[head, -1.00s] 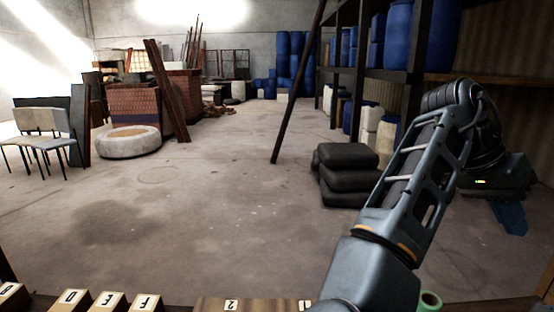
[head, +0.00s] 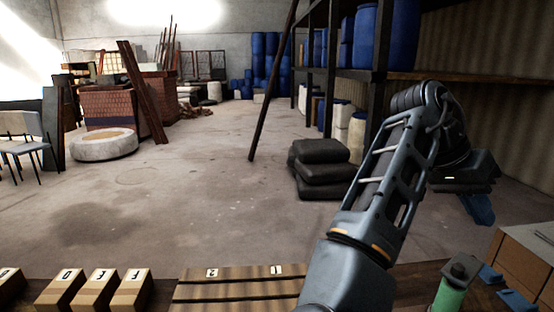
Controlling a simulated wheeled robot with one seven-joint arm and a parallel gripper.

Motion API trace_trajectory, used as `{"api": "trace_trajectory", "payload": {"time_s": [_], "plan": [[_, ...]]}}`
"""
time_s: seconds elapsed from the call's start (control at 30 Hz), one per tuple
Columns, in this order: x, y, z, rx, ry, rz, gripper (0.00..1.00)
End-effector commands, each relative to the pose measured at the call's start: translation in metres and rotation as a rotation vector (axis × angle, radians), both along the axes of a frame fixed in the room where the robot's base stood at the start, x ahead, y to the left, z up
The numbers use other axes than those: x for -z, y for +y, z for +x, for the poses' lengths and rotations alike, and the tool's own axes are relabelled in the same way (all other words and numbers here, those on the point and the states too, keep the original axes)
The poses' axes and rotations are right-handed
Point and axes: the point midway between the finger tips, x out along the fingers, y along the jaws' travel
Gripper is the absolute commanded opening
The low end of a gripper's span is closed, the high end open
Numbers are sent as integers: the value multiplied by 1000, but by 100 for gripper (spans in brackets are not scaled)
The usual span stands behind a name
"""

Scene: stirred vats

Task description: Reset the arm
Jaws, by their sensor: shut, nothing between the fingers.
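My arm rises from the bottom of the head view, leans up to the right and bends at a dark elbow near the upper right. Its end hangs down beyond the bend, with a small light on its dark housing. My gripper (head: 480,209) points downward at the right, its blue fingers shut with nothing between them. It hangs in the air to the right of the forearm, clear of the bench items in the picture.
A wooden bench at the bottom holds several lettered boxes (head: 62,290), a slatted board (head: 240,288) marked 1 and 2, a green cylinder (head: 449,297) and a cardboard box (head: 525,258). Black sacks (head: 322,168) lie beyond. Open floor (head: 165,215) stretches ahead at left.

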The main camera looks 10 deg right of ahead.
Motion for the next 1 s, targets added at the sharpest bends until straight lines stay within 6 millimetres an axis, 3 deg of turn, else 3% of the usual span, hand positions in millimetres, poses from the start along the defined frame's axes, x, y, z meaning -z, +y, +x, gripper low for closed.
{"api": "trace_trajectory", "payload": {"time_s": [0.57,0.8,1.0], "plan": [[28,-52,-5,-164,-3,-259,0],[51,-84,-8,-369,1,-479,0],[75,-93,-11,-607,-1,-647,0]]}}
